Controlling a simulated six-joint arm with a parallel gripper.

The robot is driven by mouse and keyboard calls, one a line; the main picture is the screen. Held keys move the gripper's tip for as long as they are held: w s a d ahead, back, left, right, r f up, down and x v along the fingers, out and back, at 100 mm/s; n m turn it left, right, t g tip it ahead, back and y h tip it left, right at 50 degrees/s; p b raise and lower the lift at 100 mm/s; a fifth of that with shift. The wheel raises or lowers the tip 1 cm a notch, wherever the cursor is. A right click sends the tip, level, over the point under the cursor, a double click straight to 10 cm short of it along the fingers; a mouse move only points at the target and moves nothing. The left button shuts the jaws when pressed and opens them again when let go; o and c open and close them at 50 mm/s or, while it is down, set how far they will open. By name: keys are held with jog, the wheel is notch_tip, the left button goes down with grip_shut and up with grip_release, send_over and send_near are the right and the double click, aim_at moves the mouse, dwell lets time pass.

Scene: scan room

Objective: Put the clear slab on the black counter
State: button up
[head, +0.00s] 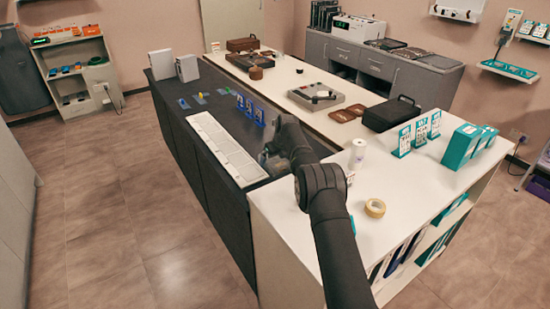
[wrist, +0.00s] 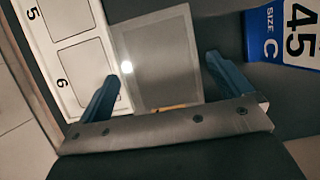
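The clear slab (wrist: 158,62) is a see-through grey square plate with a pale rim and a bright glint. In the wrist view it shows between and beyond my two blue fingertips, over the dark counter top. My gripper (wrist: 160,68) is open, its fingers wide apart on either side of the slab. A narrow gap shows at the right finger; the left fingertip looks very close to the slab's edge. In the head view my gripper (head: 270,158) is over the near end of the black counter (head: 180,112), partly hidden by my arm, and the slab is not clear there.
A white numbered strip (head: 222,143) lies along the counter, beside the slab. Blue size signs (head: 250,108) stand close by; one shows at the wrist view's right (wrist: 282,32). A white shelf unit (head: 405,200) with a tape roll (head: 375,208) and white bottle (head: 357,154) adjoins the counter.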

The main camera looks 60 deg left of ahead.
aim_at(275, 159)
jog(key=shift+r, duration=0.4)
jog(key=v, duration=1.1)
jog(key=shift+d+r, duration=0.2)
jog(key=shift+d, duration=0.05)
jog(key=shift+f, duration=0.1)
jog(key=x, duration=1.1)
jog(key=shift+a+f, duration=0.2)
jog(key=shift+f, duration=0.1)
jog(key=shift+a+r, duration=0.1)
jog(key=shift+r, duration=1.4)
